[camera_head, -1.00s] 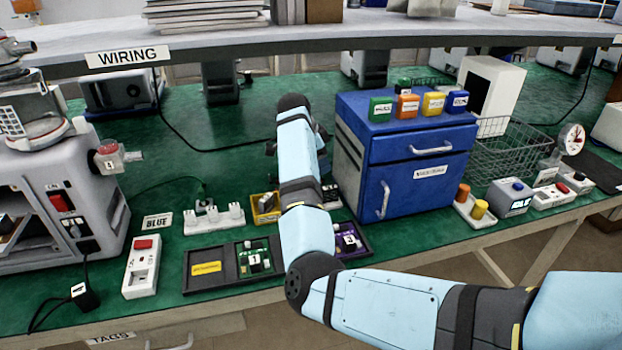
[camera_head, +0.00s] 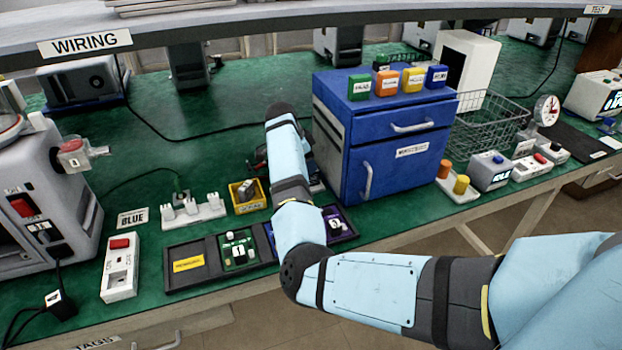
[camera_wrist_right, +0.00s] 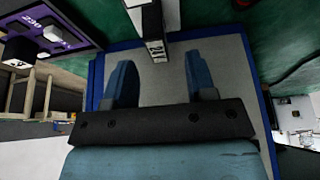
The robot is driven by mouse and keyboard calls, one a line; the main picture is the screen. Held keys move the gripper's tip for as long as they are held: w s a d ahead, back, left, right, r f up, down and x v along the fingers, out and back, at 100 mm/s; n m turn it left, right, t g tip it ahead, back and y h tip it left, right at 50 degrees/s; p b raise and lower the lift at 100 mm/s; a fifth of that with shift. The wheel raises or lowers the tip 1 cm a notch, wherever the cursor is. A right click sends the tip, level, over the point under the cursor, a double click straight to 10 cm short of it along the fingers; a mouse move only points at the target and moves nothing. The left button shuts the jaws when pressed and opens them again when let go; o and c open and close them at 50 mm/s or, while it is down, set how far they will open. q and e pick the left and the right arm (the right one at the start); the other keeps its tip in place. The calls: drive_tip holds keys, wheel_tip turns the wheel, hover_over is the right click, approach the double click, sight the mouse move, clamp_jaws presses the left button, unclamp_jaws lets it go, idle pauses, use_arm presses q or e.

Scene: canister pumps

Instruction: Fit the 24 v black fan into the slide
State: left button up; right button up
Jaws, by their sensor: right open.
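Nothing is visibly gripped. It is over a grey surface with a blue edge (camera_wrist_right: 95,75). I cannot pick out the slide. My left gripper is not in view.
The blue cabinet (camera_head: 410,165) stands right of my arm with coloured blocks on top. A black tray (camera_head: 205,250) holds a green board (camera_head: 238,252) and a purple board (camera_head: 340,222). A grey machine (camera_head: 50,190) stands at left. A wire basket (camera_head: 492,125) is at right.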

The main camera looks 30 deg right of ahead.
sight(311, 178)
drive_tip(key=x, duration=0.4)
drive_tip(key=shift+s+f, duration=0.2)
clamp_jaws()
